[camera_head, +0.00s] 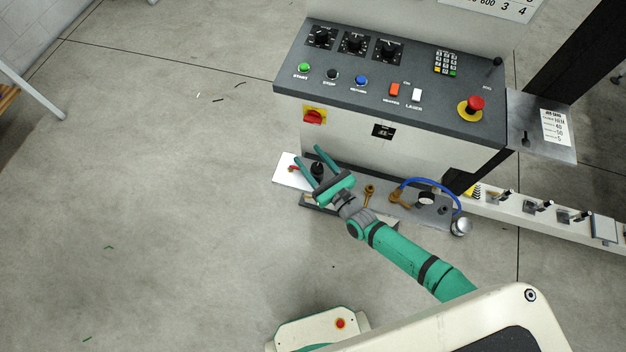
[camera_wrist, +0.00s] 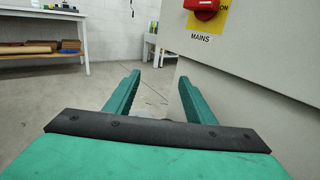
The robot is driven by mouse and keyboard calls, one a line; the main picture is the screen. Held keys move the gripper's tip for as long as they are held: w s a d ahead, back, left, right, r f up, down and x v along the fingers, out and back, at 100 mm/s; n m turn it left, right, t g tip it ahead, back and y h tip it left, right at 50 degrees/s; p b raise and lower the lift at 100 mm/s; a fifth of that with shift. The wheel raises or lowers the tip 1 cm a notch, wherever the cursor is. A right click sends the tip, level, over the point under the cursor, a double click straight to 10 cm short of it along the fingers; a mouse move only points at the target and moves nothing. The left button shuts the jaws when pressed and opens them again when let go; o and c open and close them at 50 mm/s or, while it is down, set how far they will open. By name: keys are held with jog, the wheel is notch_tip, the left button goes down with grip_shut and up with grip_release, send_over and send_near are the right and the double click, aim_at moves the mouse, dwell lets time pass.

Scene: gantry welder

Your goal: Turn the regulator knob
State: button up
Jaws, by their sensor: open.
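My gripper (camera_head: 309,155) is open with nothing between its fingers, in front of the welder cabinet's lower left part. In the wrist view, its two green fingers (camera_wrist: 157,80) point past the cabinet side into open room. A regulator-like assembly with a round gauge (camera_head: 427,198), brass fittings (camera_head: 399,195) and a blue hose (camera_head: 430,181) sits on the low shelf, to the right of my gripper. A small dark knob (camera_head: 443,210) shows beside the gauge; I cannot tell for certain whether it is the regulator knob. No regulator shows in the wrist view.
The control panel (camera_head: 440,100) overhangs the shelf. A red mains switch (camera_head: 314,117) is close above my gripper and also shows in the wrist view (camera_wrist: 205,8). Floor at left is clear.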

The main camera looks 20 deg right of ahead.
jog(key=s+a+r, duration=0.2)
jog(key=s+r, duration=0.3)
jog(key=s, duration=0.4)
jog(key=shift+s+a+r, duration=0.15)
jog(key=shift+s, duration=0.25)
jog(key=m+g+h, duration=0.4)
jog(key=m+h, duration=0.9)
jog(key=h, duration=0.5)
send_near(314, 171)
jog(key=x, duration=0.4)
jog(key=shift+w+d+m+g+h, duration=0.3)
jog(key=shift+w+d+g+h, duration=0.05)
jog(key=shift+w+g+h, duration=0.4)
jog(key=x, duration=1)
jog(key=shift+w+d, duration=0.2)
jog(key=shift+w, duration=0.1)
